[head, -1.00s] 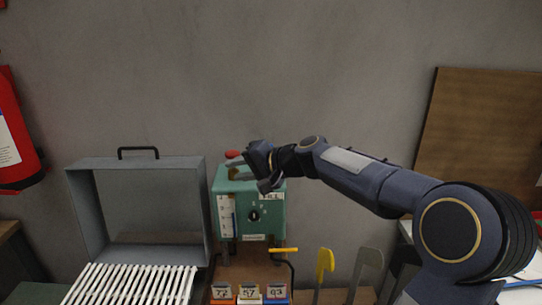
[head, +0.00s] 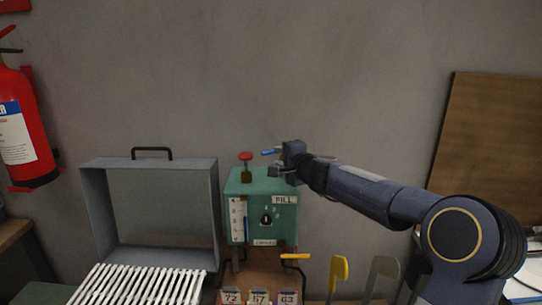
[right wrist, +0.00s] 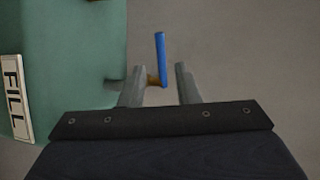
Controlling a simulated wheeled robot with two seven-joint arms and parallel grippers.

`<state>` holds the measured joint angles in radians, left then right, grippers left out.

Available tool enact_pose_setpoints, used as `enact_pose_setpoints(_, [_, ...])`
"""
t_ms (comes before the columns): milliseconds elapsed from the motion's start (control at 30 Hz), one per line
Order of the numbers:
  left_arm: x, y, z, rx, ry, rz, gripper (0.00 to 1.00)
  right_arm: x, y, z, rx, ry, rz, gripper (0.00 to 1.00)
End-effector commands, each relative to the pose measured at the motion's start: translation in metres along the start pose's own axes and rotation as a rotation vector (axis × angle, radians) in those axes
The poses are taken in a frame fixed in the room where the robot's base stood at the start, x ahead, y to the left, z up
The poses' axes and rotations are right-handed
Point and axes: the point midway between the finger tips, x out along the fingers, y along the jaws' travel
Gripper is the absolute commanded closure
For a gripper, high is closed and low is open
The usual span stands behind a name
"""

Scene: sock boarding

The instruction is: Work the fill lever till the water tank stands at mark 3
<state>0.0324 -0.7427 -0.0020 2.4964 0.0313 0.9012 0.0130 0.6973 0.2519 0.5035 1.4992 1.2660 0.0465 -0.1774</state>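The green water tank (head: 284,224) stands on a bench and carries a FILL label (head: 285,199). Its white gauge (head: 237,220) has numbered marks and a blue column; the column's top seems below mark 4, but is too small to read exactly. A blue-handled lever (head: 270,152) shows above the tank's top right. My right gripper (head: 283,154) is beside this handle. In the right wrist view my right gripper (right wrist: 159,84) is open, with the blue handle (right wrist: 161,55) beyond and between its fingertips, gaps on both sides. My left gripper is out of view.
A red knob (head: 245,156) stands on the tank's top left. A grey lidded box (head: 88,205) with a white slatted rack (head: 135,285) is at left. Yellow (head: 339,272) and grey (head: 384,268) upright paddles stand at right. Number cards (head: 259,297) lie in front.

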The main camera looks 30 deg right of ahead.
Motion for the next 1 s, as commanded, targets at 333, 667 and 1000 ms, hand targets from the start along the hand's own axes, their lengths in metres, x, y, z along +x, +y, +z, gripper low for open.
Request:
enact_pose_setpoints(333, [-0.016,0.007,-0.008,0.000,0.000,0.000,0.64,0.052,-0.002,0.001,0.004,-0.003,0.001,0.71])
enact_pose_setpoints(667, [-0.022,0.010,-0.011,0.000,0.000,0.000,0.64,0.074,-0.001,0.001,0.000,-0.001,-0.001,0.71])
enact_pose_setpoints(1000, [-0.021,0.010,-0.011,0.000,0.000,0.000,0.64,0.074,-0.001,0.001,0.000,-0.001,-0.001,0.92])
